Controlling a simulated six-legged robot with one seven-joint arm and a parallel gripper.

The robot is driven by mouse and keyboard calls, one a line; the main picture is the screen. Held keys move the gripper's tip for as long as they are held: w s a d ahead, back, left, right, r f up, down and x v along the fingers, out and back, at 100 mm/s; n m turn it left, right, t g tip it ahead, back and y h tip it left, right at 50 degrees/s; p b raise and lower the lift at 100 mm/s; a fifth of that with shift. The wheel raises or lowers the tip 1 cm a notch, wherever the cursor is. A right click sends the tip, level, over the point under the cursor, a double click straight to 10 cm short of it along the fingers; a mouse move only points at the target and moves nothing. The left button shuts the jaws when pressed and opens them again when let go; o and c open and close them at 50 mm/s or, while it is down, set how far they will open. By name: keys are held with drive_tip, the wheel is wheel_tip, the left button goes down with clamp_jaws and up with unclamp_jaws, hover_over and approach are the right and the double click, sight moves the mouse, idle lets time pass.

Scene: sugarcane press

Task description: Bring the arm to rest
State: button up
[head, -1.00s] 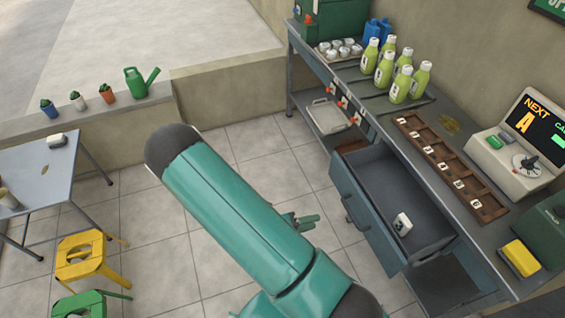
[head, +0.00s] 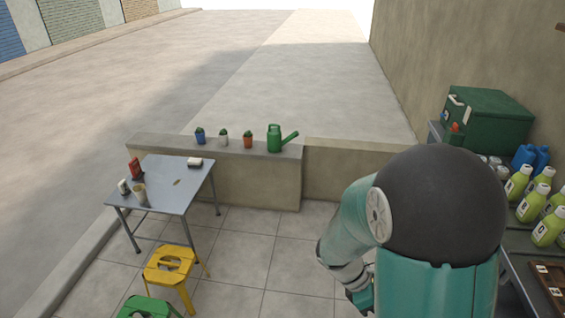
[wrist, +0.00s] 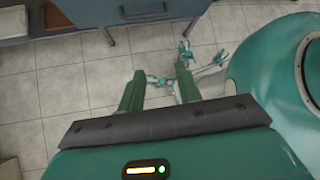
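My gripper (wrist: 158,84) shows in the wrist view with its two green fingers apart and nothing between them. It hangs over the tiled floor, clear of any object. In the head view my arm is folded at the right, with its large dark elbow joint close to the camera. The forearm runs down behind it, and the gripper end is mostly hidden there.
A grey bench (head: 525,240) with several green bottles (head: 548,228) and a green box (head: 487,118) stands at right, partly behind my arm. A grey table (head: 172,190), yellow stool (head: 172,268) and green stool (head: 148,307) stand left. The floor between is clear.

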drive_tip(key=s+a+r+m+t+y, duration=0.1)
drive_tip(key=a+r+m+t+y, duration=0.1)
drive_tip(key=r+m, duration=0.3)
drive_tip(key=s+a+r+m+t+y, duration=0.2)
drive_tip(key=r+m, duration=0.4)
drive_tip(key=r, duration=0.5)
drive_tip(key=s+a+r+m+t+y, duration=0.1)
drive_tip(key=a+r+m+t+y, duration=0.2)
drive_tip(key=a+r+m+t, duration=0.1)
wheel_tip(320, 180, up, 4)
drive_tip(key=shift+s+f+m+t+y, duration=0.1)
drive_tip(key=shift+s+m+t+y, duration=0.3)
drive_tip(key=shift+m+t, duration=0.5)
drive_tip(key=shift+m, duration=0.3)
